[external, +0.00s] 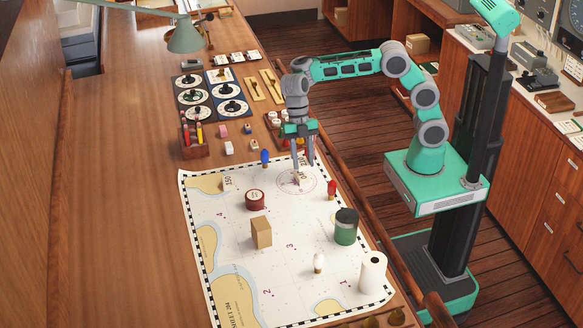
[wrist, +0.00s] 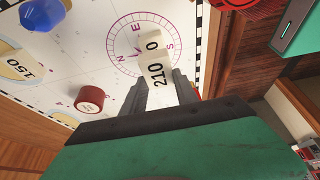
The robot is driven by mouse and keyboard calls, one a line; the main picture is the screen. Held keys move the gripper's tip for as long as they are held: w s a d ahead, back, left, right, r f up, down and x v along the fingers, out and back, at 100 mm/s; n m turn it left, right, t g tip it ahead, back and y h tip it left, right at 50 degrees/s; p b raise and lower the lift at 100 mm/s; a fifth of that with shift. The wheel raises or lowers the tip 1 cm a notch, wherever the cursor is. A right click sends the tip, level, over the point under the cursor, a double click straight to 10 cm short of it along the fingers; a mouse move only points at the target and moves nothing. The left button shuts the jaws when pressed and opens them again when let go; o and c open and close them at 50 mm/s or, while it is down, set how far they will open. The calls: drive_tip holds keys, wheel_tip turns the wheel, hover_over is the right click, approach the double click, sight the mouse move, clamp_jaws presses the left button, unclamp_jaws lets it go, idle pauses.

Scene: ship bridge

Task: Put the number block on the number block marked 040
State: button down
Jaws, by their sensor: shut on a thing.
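My gripper (external: 303,163) reaches down over the compass rose on the chart. It is shut on a white number block marked 210, which shows between the fingers in the wrist view (wrist: 158,76). Another pale block (wrist: 152,43) shows just beyond it, with only a "0" readable; the rest of its mark is hidden. The held block lines up closely with it, but I cannot tell whether they touch. In the external view the blocks (external: 301,176) are partly covered by the fingers. A number block marked 150 (external: 227,183) stands apart at the chart's left.
A blue piece (external: 264,158), a red round tin (external: 255,200) and a red piece (external: 332,188) stand around the gripper. A wooden block (external: 261,232), a green jar (external: 346,226) and a white roll (external: 372,272) stand nearer the front. The wooden desk is clear at left.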

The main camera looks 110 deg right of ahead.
sight(302, 161)
drive_tip(key=shift+f+b, duration=0.45)
drive_tip(key=shift+f, duration=1.1)
drive_tip(key=shift+f, duration=0.2)
drive_tip(key=c, duration=0.9)
unclamp_jaws()
drive_tip(key=shift+c, duration=0.2)
drive_tip(key=p+v, duration=0.7)
drive_tip(key=v, duration=0.5)
drive_tip(key=s+a+r+m, duration=0.1)
drive_tip(key=a+r+m, duration=0.2)
drive_tip(key=a, duration=0.1)
drive_tip(key=s+a+m+t+h, duration=0.1)
drive_tip(key=s+a+m+t, duration=0.1)
drive_tip(key=s+a+m, duration=0.3)
drive_tip(key=s+d+f+m+t+h, duration=0.1)
drive_tip(key=s+d+f+m, duration=0.1)
drive_tip(key=s+m, duration=0.3)
drive_tip(key=s+d+f+m+t+h, duration=0.1)
drive_tip(key=s+d+f+m+h, duration=0.1)
drive_tip(key=s+d+m, duration=0.3)
drive_tip(key=s+f, duration=0.1)
drive_tip(key=s, duration=0.2)
drive_tip(key=shift+f, duration=0.3)
